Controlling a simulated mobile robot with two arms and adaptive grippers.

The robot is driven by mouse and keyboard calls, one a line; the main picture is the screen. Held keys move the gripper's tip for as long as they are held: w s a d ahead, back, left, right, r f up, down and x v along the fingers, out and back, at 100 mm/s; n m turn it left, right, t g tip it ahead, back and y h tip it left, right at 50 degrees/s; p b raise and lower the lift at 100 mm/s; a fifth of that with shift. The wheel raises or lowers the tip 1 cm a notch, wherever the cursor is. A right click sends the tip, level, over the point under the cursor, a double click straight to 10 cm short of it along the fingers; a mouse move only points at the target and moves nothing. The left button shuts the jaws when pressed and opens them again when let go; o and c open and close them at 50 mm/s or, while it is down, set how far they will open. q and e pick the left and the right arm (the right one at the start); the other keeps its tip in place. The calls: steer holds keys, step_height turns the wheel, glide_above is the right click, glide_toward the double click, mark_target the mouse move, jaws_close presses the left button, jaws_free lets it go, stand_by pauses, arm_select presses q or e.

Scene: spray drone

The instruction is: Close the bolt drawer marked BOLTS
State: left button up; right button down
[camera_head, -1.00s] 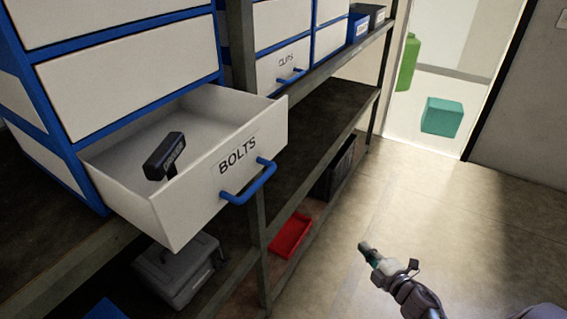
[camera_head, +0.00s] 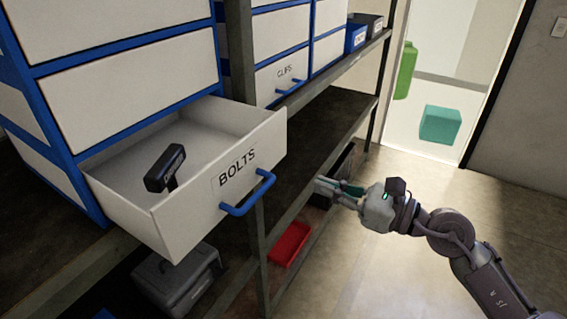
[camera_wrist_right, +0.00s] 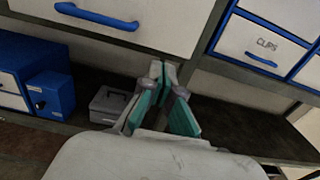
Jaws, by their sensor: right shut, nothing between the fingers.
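The white drawer marked BOLTS (camera_head: 205,215) stands pulled out from its blue-framed cabinet. Its blue handle (camera_head: 248,196) is on the front panel, and a dark, handled object (camera_head: 166,168) is inside the drawer. My right gripper (camera_head: 322,186) is shut and empty, to the right of the drawer front and apart from it. In the right wrist view my right gripper (camera_wrist_right: 162,68) points toward the lower edge of a white drawer front with a blue handle (camera_wrist_right: 95,16); its label does not show there. My left gripper is not in view.
A closed CLIPS drawer (camera_head: 283,72) sits farther along the shelf. Below are a grey case (camera_head: 180,278) and a red tray (camera_head: 290,244). The metal shelf post (camera_head: 262,250) stands close to the drawer front. The floor on the right is clear.

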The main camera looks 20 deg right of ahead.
mark_target(272, 164)
steer(key=p+x, duration=0.4)
steer(key=x, duration=0.4)
steer(key=shift+w+a+r, duration=0.15)
steer(key=shift+w+a, duration=0.05)
steer(key=shift+w, duration=0.1)
steer(key=shift+w+a, duration=0.2)
steer(key=shift+w, duration=0.1)
steer(key=shift+w+a+p, duration=0.2)
steer(key=shift+w+p, duration=0.1)
steer(key=shift+w, duration=0.05)
steer(key=p+x, duration=0.1)
steer(key=x, duration=0.3)
steer(key=shift+r+p, duration=0.25)
steer(key=shift+p, duration=0.15)
steer(key=x, duration=0.5)
steer(key=f+p+x, duration=0.1)
steer(key=x, duration=0.2)
